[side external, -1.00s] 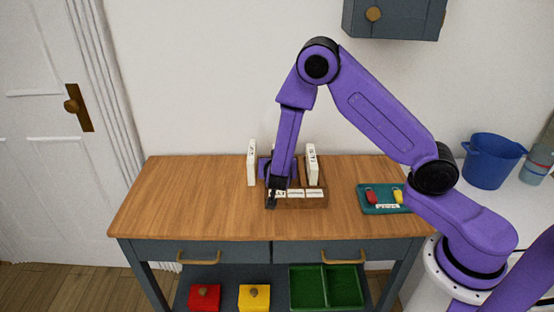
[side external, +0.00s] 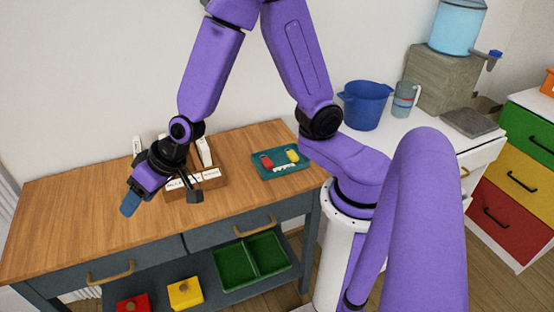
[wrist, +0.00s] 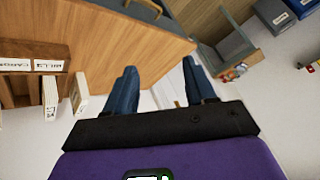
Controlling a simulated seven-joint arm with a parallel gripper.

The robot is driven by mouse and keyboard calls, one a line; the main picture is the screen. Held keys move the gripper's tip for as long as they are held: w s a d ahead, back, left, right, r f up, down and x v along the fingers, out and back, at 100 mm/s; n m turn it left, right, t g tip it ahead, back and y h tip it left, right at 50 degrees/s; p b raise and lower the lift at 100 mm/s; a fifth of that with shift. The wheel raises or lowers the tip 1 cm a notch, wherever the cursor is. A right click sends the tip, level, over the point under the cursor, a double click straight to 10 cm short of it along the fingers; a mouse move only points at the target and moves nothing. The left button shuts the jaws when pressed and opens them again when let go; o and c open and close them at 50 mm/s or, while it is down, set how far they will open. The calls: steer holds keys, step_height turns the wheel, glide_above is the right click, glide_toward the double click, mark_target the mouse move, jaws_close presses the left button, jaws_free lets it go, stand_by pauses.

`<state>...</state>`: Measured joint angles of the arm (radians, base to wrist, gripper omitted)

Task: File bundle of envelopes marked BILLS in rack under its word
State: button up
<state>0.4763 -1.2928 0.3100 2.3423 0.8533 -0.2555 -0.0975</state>
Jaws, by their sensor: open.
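The wooden rack (side external: 214,183) stands on the desk with white word labels along its front; in the wrist view the rack (wrist: 40,48) shows BILLS and what looks like CARDS. The wrist view shows two white bundles (wrist: 50,97) (wrist: 79,92) near the rack. I cannot read which bundle is marked BILLS. My gripper (wrist: 160,90) is open with nothing between its fingers. In the side view my gripper (side external: 131,202) is tilted, in front and left of the rack.
A teal tray (side external: 262,175) with a red and a yellow item lies right of the rack. The desk's left part (side external: 70,205) is clear. Below are a green tray (side external: 249,262) and red (side external: 133,303) and yellow (side external: 185,292) boxes. A blue bucket (side external: 364,107) stands at the right.

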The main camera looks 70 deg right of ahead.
steer(key=s+r+n+g+y, duration=0.2)
steer(key=s+r+n+g, duration=0.15)
steer(key=s, duration=0.65)
steer(key=s+d+r+n+g+h, duration=0.2)
steer(key=s+d+n+h, duration=0.3)
steer(key=s+d+n, duration=0.4)
steer(key=s+d+g, duration=0.1)
steer(key=s+d, duration=0.4)
steer(key=shift+s+r, duration=0.25)
steer(key=shift+r, duration=0.05)
